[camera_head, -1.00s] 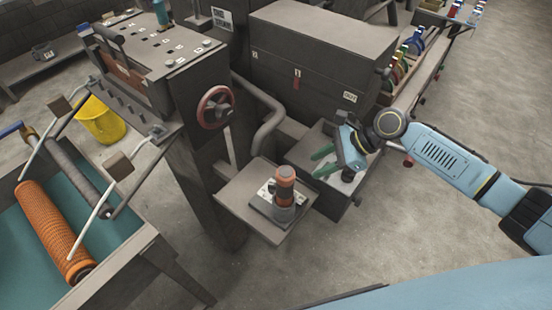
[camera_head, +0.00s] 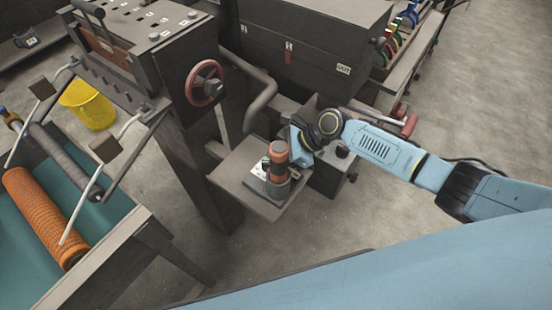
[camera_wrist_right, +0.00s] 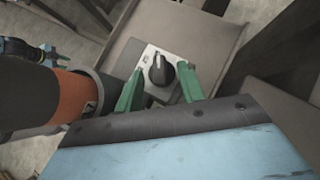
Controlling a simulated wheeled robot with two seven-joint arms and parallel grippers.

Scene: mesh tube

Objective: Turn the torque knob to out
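The torque knob (camera_wrist_right: 160,70) is a small black knob on a pale marked plate (camera_wrist_right: 150,58), in the right wrist view. My right gripper (camera_wrist_right: 160,72) is open, with one green finger on each side of the knob in that view; I cannot tell whether they touch it. In the head view my right gripper (camera_head: 301,142) is beside an orange-and-grey post (camera_head: 278,163) on a small grey shelf (camera_head: 235,168). There the post and gripper hide the knob, and only part of the pale plate (camera_head: 258,173) shows.
The orange-and-grey post (camera_wrist_right: 75,98) stands close to the left of the right gripper. A red handwheel (camera_head: 205,83) is on the machine behind the shelf. A yellow bucket (camera_head: 88,105) and an orange mesh roller (camera_head: 45,217) are at the left. Floor is clear at the right.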

